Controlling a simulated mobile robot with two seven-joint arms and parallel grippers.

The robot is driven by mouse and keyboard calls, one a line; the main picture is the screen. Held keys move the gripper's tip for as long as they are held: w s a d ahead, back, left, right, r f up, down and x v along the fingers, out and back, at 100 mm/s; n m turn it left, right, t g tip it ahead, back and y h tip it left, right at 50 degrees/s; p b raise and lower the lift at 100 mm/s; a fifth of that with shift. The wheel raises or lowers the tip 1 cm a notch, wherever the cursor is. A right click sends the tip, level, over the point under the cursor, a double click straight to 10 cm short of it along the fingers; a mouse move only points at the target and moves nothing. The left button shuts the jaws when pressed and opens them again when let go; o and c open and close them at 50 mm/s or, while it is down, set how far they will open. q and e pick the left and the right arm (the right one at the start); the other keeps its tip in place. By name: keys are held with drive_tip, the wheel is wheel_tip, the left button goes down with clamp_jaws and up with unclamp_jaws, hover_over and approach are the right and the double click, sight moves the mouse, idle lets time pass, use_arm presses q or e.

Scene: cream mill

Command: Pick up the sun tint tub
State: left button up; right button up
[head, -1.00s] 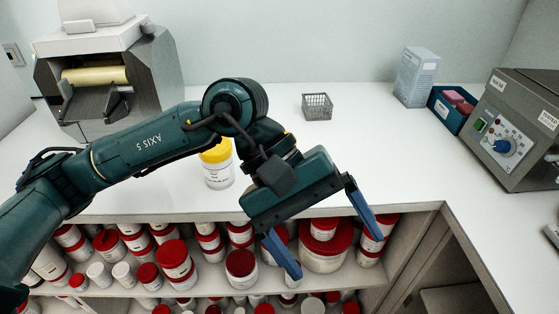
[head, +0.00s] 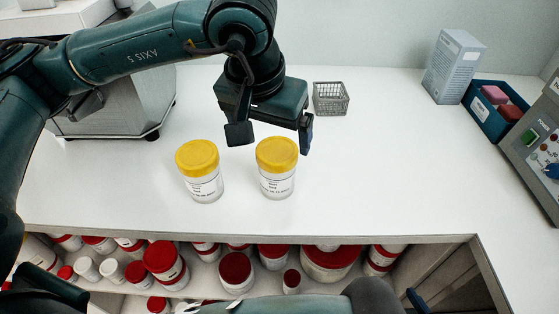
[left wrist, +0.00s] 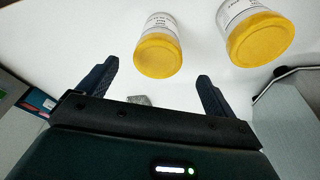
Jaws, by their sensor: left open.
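Two white tubs with yellow lids stand upright on the white counter, a left tub (head: 203,186) and a right tub (head: 276,182). Their labels are too small to read, so I cannot tell which is the sun tint tub. My left gripper (head: 270,141) is open and empty, pointing down just behind and above the right tub. In the left wrist view, the right tub (left wrist: 160,42) shows beyond the open left gripper (left wrist: 155,80), roughly in line with its gap. The left tub (left wrist: 256,36) is off to the right there.
A wire basket (head: 331,98) stands behind right of my left gripper. A pale box (head: 455,66) and a blue tray (head: 487,118) are at the back right. A grey machine (head: 115,105) is at the left. Red-lidded tubs (head: 235,268) fill the shelf below.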

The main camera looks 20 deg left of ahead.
sight(278, 164)
use_arm(q)
drive_tip(key=p+x, duration=0.1)
drive_tip(key=x, duration=0.9)
drive_tip(key=shift+s+d+f, duration=0.1)
drive_tip(key=shift+s, duration=0.1)
drive_tip(key=shift+c, duration=0.4)
drive_tip(key=c, duration=1.1)
drive_tip(key=shift+c, duration=0.2)
